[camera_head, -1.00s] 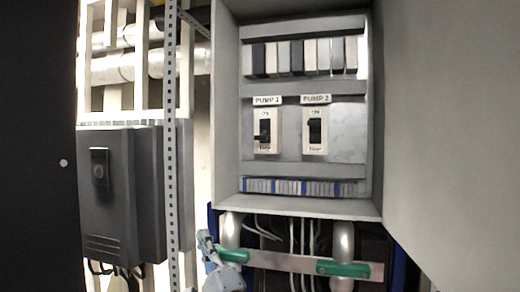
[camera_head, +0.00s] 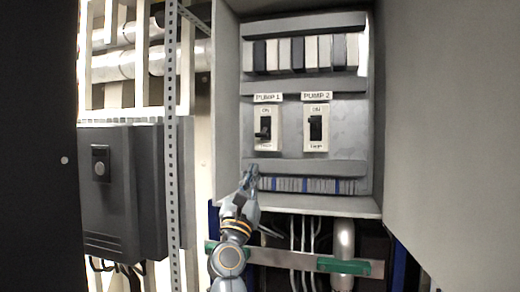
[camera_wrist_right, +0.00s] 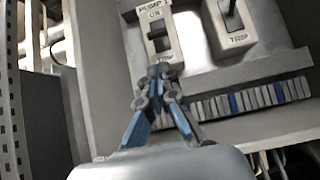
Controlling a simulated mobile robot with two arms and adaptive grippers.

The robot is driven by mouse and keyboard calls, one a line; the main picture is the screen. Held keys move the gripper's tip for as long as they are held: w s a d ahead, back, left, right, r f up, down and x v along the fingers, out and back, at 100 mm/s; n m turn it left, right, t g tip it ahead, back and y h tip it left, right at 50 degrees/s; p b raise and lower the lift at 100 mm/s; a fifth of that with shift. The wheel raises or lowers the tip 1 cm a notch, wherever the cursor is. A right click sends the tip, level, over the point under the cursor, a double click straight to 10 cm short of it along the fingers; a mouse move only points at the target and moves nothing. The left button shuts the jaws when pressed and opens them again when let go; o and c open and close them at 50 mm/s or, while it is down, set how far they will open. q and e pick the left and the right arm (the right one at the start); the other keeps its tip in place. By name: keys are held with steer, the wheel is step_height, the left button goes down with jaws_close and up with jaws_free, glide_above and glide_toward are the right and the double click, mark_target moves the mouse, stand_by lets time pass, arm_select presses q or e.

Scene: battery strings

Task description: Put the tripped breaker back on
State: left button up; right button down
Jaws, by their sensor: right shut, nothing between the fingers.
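The PUMP 1 breaker (camera_head: 265,128) is a cream plate with a black switch, marked ON above and TRIP below; its lever sits low in the slot, toward TRIP. It also shows in the right wrist view (camera_wrist_right: 158,36). The PUMP 2 breaker (camera_head: 316,128) stands to its right, its lever looking higher; its lower part shows in the wrist view (camera_wrist_right: 233,24). My right gripper (camera_head: 251,170) is shut and empty, just below the PUMP 1 breaker. In the wrist view its fingertips (camera_wrist_right: 161,70) overlap the plate's bottom edge; contact cannot be told. My left gripper is not in view.
The open grey cabinet (camera_head: 227,110) has side walls and a bottom lip around the breakers. A grey rail (camera_head: 305,167) and a terminal strip (camera_head: 305,186) run below them. A large grey panel (camera_head: 450,130) stands at right. Cables and a green-ended bar lie underneath.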

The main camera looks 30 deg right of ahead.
mark_target(263, 133)
steer(key=p+x, duration=0.4)
steer(key=x, duration=0.5)
steer(key=shift+s+r, duration=0.1)
steer(key=shift+w+d+r, duration=0.25)
steer(key=shift+w+d, duration=0.05)
steer(key=shift+w, duration=0.05)
